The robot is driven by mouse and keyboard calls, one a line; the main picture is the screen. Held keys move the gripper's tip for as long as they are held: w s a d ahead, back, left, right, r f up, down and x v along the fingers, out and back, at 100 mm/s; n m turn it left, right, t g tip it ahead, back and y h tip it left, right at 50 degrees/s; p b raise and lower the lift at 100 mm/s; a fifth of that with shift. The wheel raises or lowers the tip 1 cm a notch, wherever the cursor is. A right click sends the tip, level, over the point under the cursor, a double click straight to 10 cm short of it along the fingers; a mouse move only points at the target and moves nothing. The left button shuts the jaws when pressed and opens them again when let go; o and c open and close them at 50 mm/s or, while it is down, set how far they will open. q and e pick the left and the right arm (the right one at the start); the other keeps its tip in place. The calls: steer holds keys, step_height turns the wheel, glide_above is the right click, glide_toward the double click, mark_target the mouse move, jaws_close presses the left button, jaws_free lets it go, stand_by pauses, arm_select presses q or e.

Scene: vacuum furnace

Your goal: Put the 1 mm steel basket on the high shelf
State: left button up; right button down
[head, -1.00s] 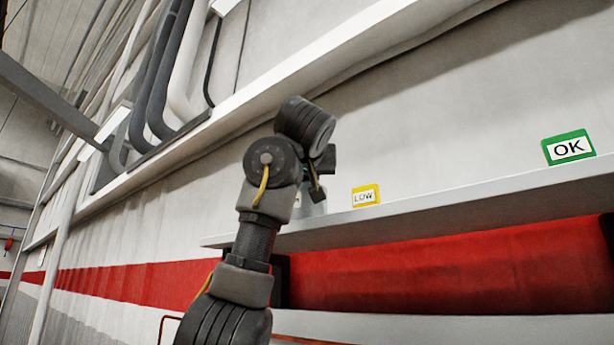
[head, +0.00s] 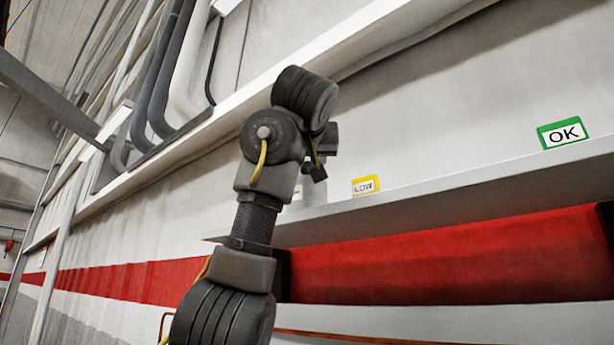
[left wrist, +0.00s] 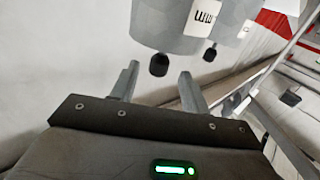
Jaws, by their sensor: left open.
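The high shelf (head: 430,203) runs across the right of the head view, with a yellow LOW label (head: 365,185) and a green OK label (head: 563,133) above its edge. My left arm is raised in front of its left end, hiding the gripper's fingers there. The label's number is cut off. My right gripper is out of view.
A white ledge (head: 300,85) and pipes (head: 180,80) run along the wall above the shelf. The shelf between the two labels looks clear.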

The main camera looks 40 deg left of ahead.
arm_select(q)
steer(key=b+v, duration=0.2)
steer(key=v, duration=0.5)
steer(key=shift+s+d, duration=0.15)
steer(key=shift+d, duration=0.05)
